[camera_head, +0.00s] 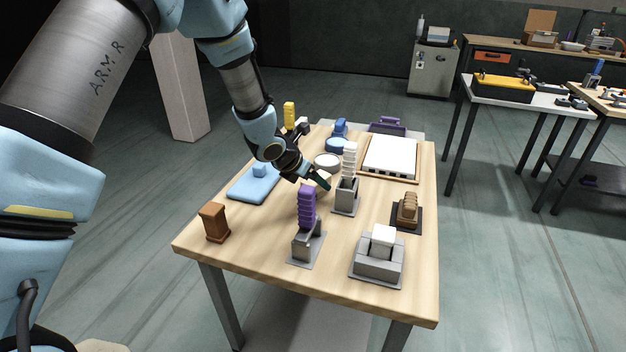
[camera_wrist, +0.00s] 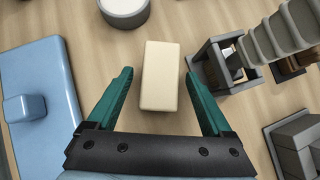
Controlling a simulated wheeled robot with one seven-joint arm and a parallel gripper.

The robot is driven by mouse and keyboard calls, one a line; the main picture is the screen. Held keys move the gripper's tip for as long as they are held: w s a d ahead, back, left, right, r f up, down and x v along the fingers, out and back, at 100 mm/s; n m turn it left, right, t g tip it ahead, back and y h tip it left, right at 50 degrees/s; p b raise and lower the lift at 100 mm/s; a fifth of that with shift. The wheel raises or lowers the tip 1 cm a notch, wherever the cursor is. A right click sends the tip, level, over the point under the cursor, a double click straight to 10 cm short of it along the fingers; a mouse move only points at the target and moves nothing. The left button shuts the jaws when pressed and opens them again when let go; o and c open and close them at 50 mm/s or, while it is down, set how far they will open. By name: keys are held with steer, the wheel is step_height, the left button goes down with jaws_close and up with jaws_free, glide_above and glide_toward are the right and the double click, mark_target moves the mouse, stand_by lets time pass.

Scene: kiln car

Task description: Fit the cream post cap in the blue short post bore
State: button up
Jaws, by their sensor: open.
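The cream post cap is a plain rectangular block (camera_wrist: 163,76) on the wood table in the wrist view. My gripper (camera_wrist: 159,73) is open, with a green finger on either side of the block and a gap at each side. Its height above the block is unclear. In the head view my gripper (camera_head: 322,181) is low over the middle of the table, and I cannot make out the block there. A light blue slab with a small raised block (camera_head: 253,187) lies to its left. A darker blue piece (camera_head: 340,128) stands at the back. I see no bore in either.
A grey holder with a pale ribbed piece (camera_head: 346,193) stands just right of my gripper. A purple ribbed piece (camera_head: 306,208) in a grey holder stands in front. A round white-topped dish (camera_head: 327,160) is behind. A brown block (camera_head: 214,222) stands front left.

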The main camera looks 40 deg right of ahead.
steer(key=shift+r, duration=0.25)
steer(key=shift+a+r, duration=0.15)
steer(key=shift+a, duration=0.1)
steer(key=b+v, duration=0.1)
steer(key=v, duration=1)
steer(key=shift+b, duration=0.3)
steer(key=shift+a, duration=0.2)
steer(key=w+a+m+y, duration=0.1)
steer(key=a+m, duration=0.2)
steer(key=a, duration=0.4)
steer(key=w+a+r+m, duration=0.1)
steer(key=a+m, duration=0.3)
steer(key=a, duration=0.2)
steer(key=w+a+r+m+y, duration=0.1)
steer(key=a+m, duration=0.3)
steer(key=a, duration=0.3)
steer(key=shift+w+a+y, duration=0.3)
steer(key=shift+w, duration=0.1)
steer(key=s+a+m+y, duration=0.2)
steer(key=a+m, duration=0.3)
steer(key=a, duration=0.6)
steer(key=s+a+m+y, duration=0.2)
steer(key=a+m, duration=0.3)
steer(key=a, duration=0.7)
steer(key=shift+r+y, duration=0.3)
steer(key=shift+y, duration=0.2)
